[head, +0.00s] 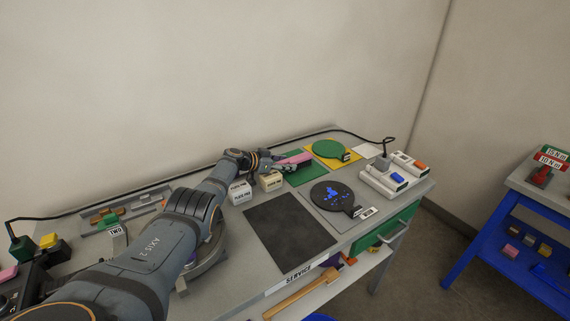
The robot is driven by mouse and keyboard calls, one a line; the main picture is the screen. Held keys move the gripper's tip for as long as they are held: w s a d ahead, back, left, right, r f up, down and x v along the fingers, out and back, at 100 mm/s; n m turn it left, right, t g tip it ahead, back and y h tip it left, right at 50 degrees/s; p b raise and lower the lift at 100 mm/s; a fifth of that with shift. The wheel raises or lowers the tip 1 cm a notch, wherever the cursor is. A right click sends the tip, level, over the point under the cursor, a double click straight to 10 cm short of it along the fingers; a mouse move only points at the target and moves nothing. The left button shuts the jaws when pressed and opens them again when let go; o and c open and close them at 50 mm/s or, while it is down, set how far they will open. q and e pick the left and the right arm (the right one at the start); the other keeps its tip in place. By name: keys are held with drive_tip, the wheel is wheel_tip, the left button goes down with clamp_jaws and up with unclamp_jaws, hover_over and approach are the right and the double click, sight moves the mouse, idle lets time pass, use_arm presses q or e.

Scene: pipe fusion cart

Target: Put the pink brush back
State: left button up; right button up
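The pink brush (296,159) lies at or just above a green mat (307,175) near the back of the bench. My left arm reaches in from the lower left. Its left gripper (287,167) is at the left end of the brush, overlapping it in the head view. The fingers are small and partly hidden, so I cannot tell whether they are closed on the brush or apart from it. My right gripper is out of view.
Two small labelled boxes (240,191) stand close to my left gripper. A black disc with blue bits (331,194), a green disc (332,149) and a white rack (388,180) stand to the right. A dark mat (288,238) is bare. A blue cart (513,249) stands at right.

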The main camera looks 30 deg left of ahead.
sight(287, 160)
use_arm(q)
drive_tip(key=shift+r, duration=0.1)
drive_tip(key=s+r+p, duration=0.1)
drive_tip(key=p, duration=0.2)
drive_tip(key=s+a+r+p, duration=0.1)
drive_tip(key=p, duration=0.2)
drive_tip(key=shift+s+a+r, duration=0.25)
drive_tip(key=shift+s+a, duration=0.05)
drive_tip(key=shift+s, duration=0.05)
drive_tip(key=v, duration=0.2)
drive_tip(key=p+v, duration=0.1)
drive_tip(key=v, duration=0.1)
drive_tip(key=f+p+v, duration=0.1)
drive_tip(key=v, duration=0.2)
drive_tip(key=shift+s+a, duration=0.2)
drive_tip(key=shift+a, duration=0.05)
drive_tip(key=shift+s+a+r, duration=0.15)
drive_tip(key=shift+s+r, duration=0.2)
drive_tip(key=shift+s, duration=0.1)
